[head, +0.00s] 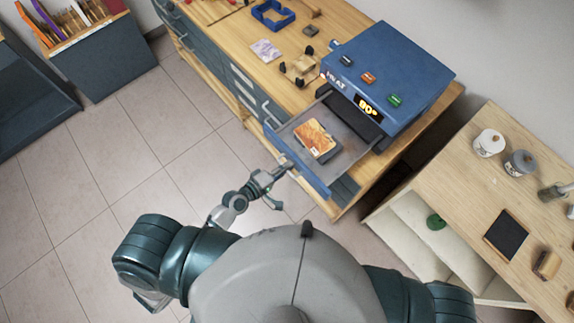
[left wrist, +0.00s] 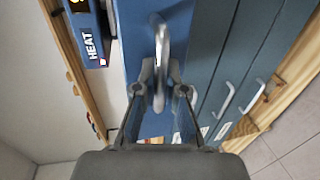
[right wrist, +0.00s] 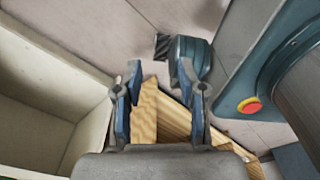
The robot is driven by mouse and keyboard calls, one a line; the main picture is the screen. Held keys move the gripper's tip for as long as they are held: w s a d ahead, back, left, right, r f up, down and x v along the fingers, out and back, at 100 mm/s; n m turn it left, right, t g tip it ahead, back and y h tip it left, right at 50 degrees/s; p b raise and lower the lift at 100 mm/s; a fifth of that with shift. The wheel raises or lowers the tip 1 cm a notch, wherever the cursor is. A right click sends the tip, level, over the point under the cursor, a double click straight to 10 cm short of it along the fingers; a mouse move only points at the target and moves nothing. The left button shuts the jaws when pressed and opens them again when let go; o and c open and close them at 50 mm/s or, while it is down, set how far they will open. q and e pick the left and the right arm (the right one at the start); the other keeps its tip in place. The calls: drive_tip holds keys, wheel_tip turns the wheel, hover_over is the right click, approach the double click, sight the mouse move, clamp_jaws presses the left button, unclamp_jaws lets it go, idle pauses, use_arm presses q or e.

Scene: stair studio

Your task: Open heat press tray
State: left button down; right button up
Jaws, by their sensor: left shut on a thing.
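The blue heat press (head: 385,75) stands on the wooden bench, with "HEAT" on its side and a lit display (head: 368,107). Its grey tray (head: 344,140) is slid out toward me, with an orange-brown printed item (head: 315,138) lying in it. The tray's blue front panel (head: 311,180) faces me. My left gripper (head: 283,171) is at this front. In the left wrist view, my left gripper (left wrist: 161,82) is shut on the grey tray handle (left wrist: 162,45). My right gripper (right wrist: 164,78) is open and empty in the right wrist view; the head view does not show it.
The wooden bench (head: 222,48) holds a blue frame (head: 273,14) and a small wooden fixture (head: 299,68). Drawers with metal handles run below. A second table (head: 475,190) with jars stands at the right. Tiled floor (head: 120,150) is clear at left.

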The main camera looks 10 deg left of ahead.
use_arm(q)
drive_tip(key=c, duration=1.5)
unclamp_jaws()
drive_tip(key=shift+w+f, duration=0.1)
drive_tip(key=v, duration=1.2)
use_arm(e)
drive_tip(key=shift+w+d, duration=0.15)
drive_tip(key=shift+d, duration=0.4)
use_arm(q)
drive_tip(key=shift+w+f, duration=0.1)
